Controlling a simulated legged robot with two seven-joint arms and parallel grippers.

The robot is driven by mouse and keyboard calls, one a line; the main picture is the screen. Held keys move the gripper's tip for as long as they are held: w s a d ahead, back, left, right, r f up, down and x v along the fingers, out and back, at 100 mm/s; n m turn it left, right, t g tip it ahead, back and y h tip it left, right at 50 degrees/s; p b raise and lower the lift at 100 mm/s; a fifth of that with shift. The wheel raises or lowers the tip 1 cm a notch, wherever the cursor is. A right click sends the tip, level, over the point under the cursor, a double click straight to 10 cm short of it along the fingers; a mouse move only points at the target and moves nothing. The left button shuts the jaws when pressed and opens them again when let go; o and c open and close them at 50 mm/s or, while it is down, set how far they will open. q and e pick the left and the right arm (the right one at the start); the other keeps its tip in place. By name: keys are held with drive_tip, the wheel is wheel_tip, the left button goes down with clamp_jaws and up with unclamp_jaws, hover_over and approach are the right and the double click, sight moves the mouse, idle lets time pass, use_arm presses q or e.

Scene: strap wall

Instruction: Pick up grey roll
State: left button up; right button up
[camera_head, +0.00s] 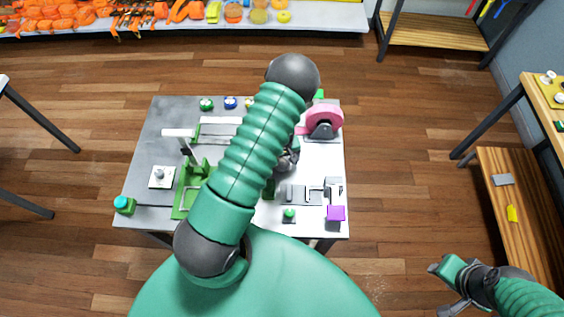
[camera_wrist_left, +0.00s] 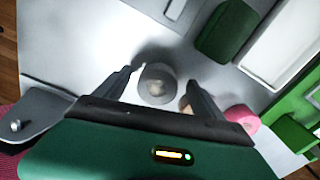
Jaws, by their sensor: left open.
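The grey roll (camera_wrist_left: 157,83) stands on the light grey table top in the left wrist view, its round end facing the camera. My left gripper (camera_wrist_left: 163,78) is open, with one finger on each side of the roll; I cannot tell whether either touches it. In the head view my left gripper (camera_head: 287,160) is mostly behind my own green arm, and I cannot make out the grey roll there. My right gripper (camera_head: 452,284) is away from the table at the lower right, and its jaw opening is unclear.
The table (camera_head: 150,135) bears a pink roll (camera_head: 325,117) on a holder, a green fixture (camera_head: 190,192), a purple block (camera_head: 336,213) and several small knobs. A shelf of orange straps (camera_head: 330,16) is at the back. A wooden bench (camera_head: 515,200) stands right; floor between is clear.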

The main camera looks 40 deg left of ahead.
use_arm(q)
drive_tip(key=shift+w+a+f, duration=0.35)
drive_tip(key=shift+w+f, duration=0.3)
drive_tip(key=shift+f, duration=0.1)
drive_tip(key=shift+a, duration=0.15)
drive_tip(key=shift+s+a+r, duration=0.1)
drive_tip(key=shift+s+r, duration=0.05)
drive_tip(key=shift+s, duration=0.2)
drive_tip(key=c, duration=0.4)
drive_tip(key=shift+s+r, duration=0.1)
drive_tip(key=c, duration=0.3)
drive_tip(key=shift+d, duration=0.25)
drive_tip(key=shift+c, duration=1.2)
drive_tip(key=shift+w+d, duration=0.15)
drive_tip(key=shift+w, duration=0.05)
drive_tip(key=c, duration=0.5)
drive_tip(key=shift+c, duration=0.3)
use_arm(e)
drive_tip(key=shift+w+a+f, duration=0.1)
drive_tip(key=shift+w+a, duration=0.15)
drive_tip(key=shift+w, duration=0.3)
